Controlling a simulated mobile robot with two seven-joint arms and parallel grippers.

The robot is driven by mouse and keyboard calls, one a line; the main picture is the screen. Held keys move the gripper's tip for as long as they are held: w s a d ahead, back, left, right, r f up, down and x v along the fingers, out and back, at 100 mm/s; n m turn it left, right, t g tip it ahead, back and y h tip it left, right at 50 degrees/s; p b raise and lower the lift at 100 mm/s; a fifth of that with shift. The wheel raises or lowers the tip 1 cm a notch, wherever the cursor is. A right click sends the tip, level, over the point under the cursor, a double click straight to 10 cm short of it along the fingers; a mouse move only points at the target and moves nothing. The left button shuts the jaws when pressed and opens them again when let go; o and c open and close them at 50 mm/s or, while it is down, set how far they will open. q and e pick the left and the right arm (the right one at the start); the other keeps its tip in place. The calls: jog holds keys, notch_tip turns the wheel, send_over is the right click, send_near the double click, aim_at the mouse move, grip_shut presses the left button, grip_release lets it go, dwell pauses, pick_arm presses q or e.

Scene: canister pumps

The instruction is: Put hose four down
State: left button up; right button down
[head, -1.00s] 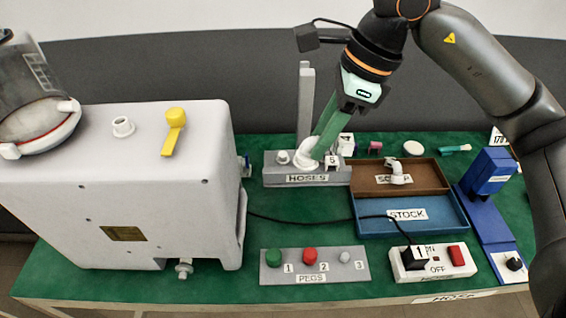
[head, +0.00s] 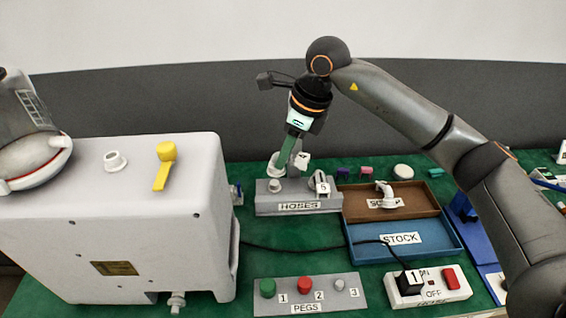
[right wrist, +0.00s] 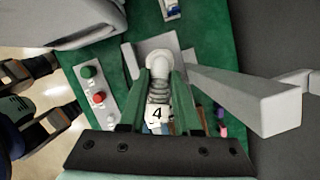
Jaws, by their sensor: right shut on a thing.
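My right gripper (head: 283,163) points down over the back left of the grey hose rack (head: 260,208), marked HOSES. Its green fingers are shut on hose four (right wrist: 158,88), a pale ribbed hose with a rounded white end. Its tag 4 shows in the head view, just right of the fingers, and in the right wrist view between them. I cannot tell whether the hose touches the rack. Hose five (head: 322,182) stands on the rack to the right. A short white stub (head: 274,186) stands at the rack's left.
A tall grey post (right wrist: 245,98) rises close to the gripper in the right wrist view. Right of the rack are the brown scrap tray (head: 418,199), holding a white fitting, and the blue stock tray (head: 436,254). The big white machine (head: 110,235) stands at left.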

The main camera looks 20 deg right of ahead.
jog(key=shift+w+f, duration=0.65)
jog(key=shift+f, duration=0.15)
notch_tip(320, 180, down, 3)
jog(key=shift+w+f+p, duration=0.1)
jog(key=shift+p, duration=0.2)
pick_arm(q)
jog(key=shift+w+r, duration=0.15)
jog(key=shift+r, duration=0.25)
pick_arm(e)
jog(key=shift+f+b, duration=0.45)
jog(key=shift+f, duration=0.15)
jog(key=c, duration=0.9)
grip_release()
jog(key=shift+o, duration=1.4)
pick_arm(q)
jog(key=shift+w+d+f, duration=0.15)
jog(key=shift+w+d, duration=0.05)
jog(key=shift+d, duration=0.2)
